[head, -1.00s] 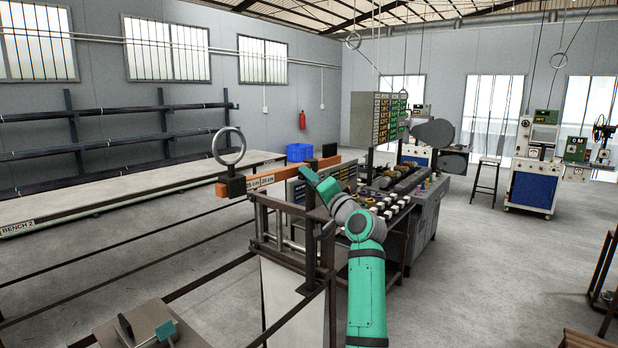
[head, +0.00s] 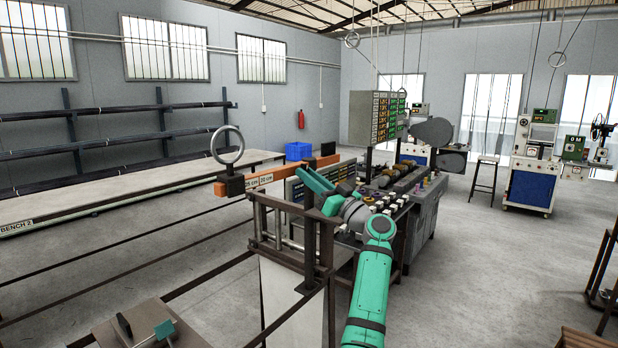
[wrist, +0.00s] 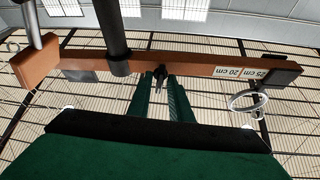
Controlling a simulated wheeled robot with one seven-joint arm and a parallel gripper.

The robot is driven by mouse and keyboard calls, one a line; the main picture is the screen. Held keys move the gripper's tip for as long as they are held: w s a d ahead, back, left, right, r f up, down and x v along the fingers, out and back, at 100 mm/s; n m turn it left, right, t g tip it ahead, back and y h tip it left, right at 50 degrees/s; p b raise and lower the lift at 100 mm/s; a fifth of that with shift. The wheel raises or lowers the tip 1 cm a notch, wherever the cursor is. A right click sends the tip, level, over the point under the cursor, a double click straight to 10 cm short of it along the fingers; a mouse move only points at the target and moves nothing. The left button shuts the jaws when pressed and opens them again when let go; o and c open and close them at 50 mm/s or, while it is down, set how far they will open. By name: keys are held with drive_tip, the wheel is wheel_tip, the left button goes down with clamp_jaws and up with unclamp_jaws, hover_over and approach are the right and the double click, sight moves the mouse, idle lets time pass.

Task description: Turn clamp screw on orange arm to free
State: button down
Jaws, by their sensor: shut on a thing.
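The small dark clamp screw (wrist: 160,71) shows just below the arm, right of the collar. My gripper (wrist: 161,82) is shut on it, fingers pointing at the arm. In the head view the fingertips are hard to make out.
A machine bench with knobs and rollers (head: 400,195) stands close behind and right of my gripper. Dark rails (head: 130,253) run out to the left. A metal box with a teal handle (head: 165,328) is at the lower left. Open floor (head: 500,270) lies to the right.

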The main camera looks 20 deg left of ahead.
drive_tip(key=shift+n+g, duration=0.3)
drive_tip(key=shift+n, duration=0.9)
drive_tip(key=c, duration=1.9)
unclamp_jaws()
drive_tip(key=shift+o, duration=0.2)
drive_tip(key=v, duration=1)
drive_tip(key=shift+d+f, duration=0.3)
drive_tip(key=shift+d, duration=0.05)
drive_tip(key=shift+a, duration=0.1)
